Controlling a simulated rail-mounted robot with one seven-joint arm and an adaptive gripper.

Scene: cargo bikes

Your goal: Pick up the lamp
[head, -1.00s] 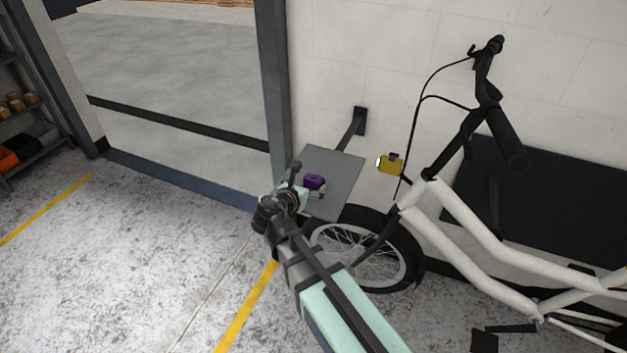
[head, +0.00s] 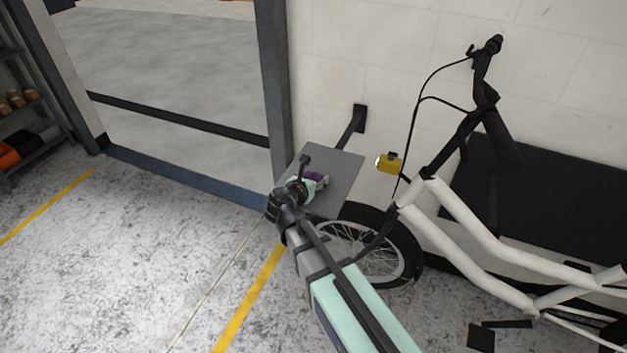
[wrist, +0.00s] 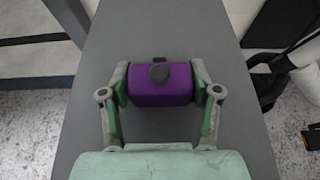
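A purple block-shaped lamp (wrist: 162,88) with a round black knob lies on a grey shelf plate (head: 345,175). In the head view the lamp (head: 317,177) is partly hidden by my gripper (head: 312,181). In the wrist view my gripper (wrist: 161,88) has its two fingers spread wide, one at each end of the lamp. Only a very thin gap, if any, shows between finger pads and lamp. I see no clear squeeze on it. A second, yellow lamp (head: 390,164) with a pale front is mounted by the white bike's front, right of the plate.
The white cargo bike (head: 480,235) stands right of the plate, its front wheel (head: 385,255) below it. A bracket (head: 352,125) on the wall is behind the plate. A dark door post (head: 272,80) stands at left.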

